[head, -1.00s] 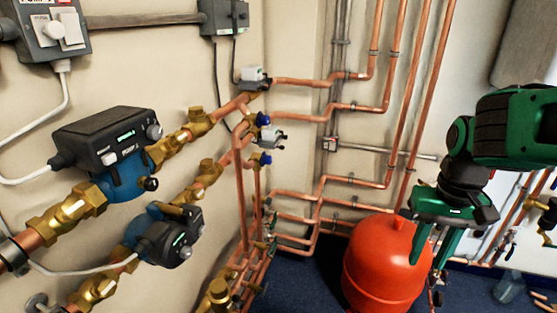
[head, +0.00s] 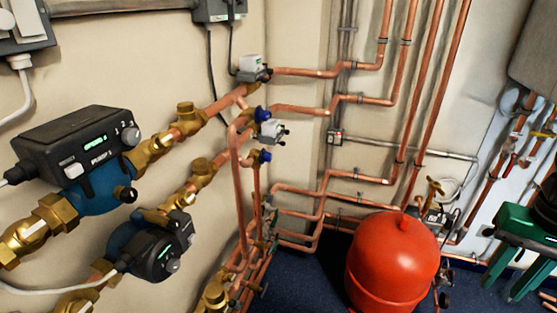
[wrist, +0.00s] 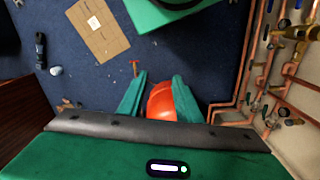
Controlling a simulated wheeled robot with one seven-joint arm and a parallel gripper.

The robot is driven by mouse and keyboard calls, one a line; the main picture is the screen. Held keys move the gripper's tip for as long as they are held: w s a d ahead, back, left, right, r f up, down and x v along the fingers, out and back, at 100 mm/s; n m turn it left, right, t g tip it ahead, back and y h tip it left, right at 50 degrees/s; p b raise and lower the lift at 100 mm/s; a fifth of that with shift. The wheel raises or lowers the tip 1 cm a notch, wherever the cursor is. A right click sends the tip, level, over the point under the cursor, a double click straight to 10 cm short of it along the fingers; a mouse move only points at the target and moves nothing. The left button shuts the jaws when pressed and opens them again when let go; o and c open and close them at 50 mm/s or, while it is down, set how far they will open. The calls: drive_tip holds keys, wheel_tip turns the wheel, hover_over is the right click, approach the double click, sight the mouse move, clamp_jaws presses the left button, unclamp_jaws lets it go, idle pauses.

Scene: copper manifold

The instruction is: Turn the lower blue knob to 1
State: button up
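The lower blue knob (head: 263,156) sits on a vertical copper pipe in the middle of the head view. An upper blue knob (head: 262,114) is above it, beside a grey-white actuator. Any mark by the lower knob is too small to read. My gripper (head: 508,274) is at the right edge of the head view, pointing down, well to the right of the knobs and apart from everything. Its two green fingers also show in the wrist view (wrist: 160,84), spread apart with nothing held between them. I cannot make out the lower blue knob in the wrist view.
A red vessel (head: 392,265) stands on the blue floor between the pipes and my gripper. Pumps (head: 85,150) with brass fittings line the left wall. Copper pipes (head: 340,180) run along the corner. In the wrist view a cardboard piece (wrist: 97,28) lies on the floor.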

drive_tip(key=shift+o, duration=1.1)
drive_tip(key=shift+s+r, duration=0.15)
drive_tip(key=shift+s, duration=0.2)
drive_tip(key=m+t+y, duration=0.6)
drive_tip(key=m+y, duration=0.3)
drive_tip(key=y, duration=0.8)
approach(271, 158)
drive_tip(key=x, duration=0.8)
drive_tip(key=shift+w+a, duration=0.2)
drive_tip(key=shift+a, duration=0.05)
